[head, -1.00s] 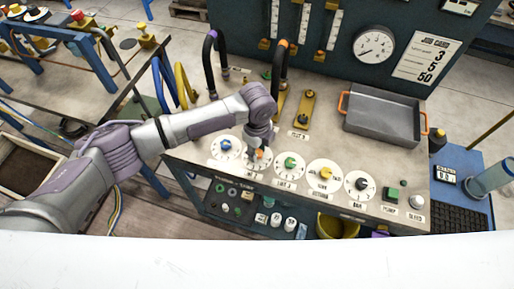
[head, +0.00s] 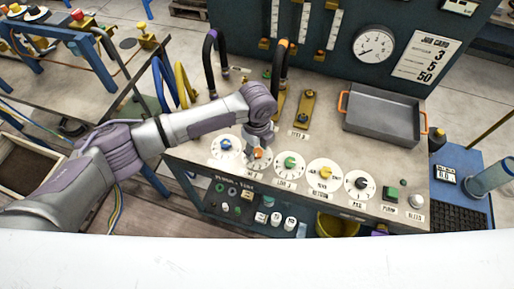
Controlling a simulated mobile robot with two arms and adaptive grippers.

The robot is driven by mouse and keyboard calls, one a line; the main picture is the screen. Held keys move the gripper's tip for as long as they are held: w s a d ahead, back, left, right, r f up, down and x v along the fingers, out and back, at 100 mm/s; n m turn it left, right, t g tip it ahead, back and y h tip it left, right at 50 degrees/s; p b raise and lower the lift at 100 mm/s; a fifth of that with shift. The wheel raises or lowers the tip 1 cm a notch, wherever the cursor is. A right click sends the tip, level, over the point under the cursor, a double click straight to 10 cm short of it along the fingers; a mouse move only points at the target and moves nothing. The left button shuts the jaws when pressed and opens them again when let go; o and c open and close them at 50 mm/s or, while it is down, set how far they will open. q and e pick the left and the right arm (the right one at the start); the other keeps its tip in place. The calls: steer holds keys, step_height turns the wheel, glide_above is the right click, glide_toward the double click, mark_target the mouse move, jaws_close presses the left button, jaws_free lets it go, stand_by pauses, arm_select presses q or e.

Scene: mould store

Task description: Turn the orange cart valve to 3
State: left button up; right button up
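The orange valve knob (head: 259,153) sits on its white dial in the row along the front of the cart top (head: 330,148). My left gripper (head: 260,146) comes down over it from above and is at the knob, covering much of the dial. Its fingers are too small and hidden to tell whether they are closed on the knob. The dial's numbers and the pointer's direction cannot be read. My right gripper is not in view.
Neighbouring dials carry a blue knob (head: 226,144), a green knob (head: 290,162), a yellow knob (head: 325,171) and a black knob (head: 361,183). A grey tray (head: 383,118) with orange handles stands behind. Upright black hoses (head: 279,66) rise close to my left arm. A job card (head: 426,58) reads 3, 5, 50.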

mark_target(257, 151)
arm_select(q)
steer(key=shift+o, duration=0.4)
step_height(257, 151, up, 12)
stand_by(0.4)
stand_by(0.3)
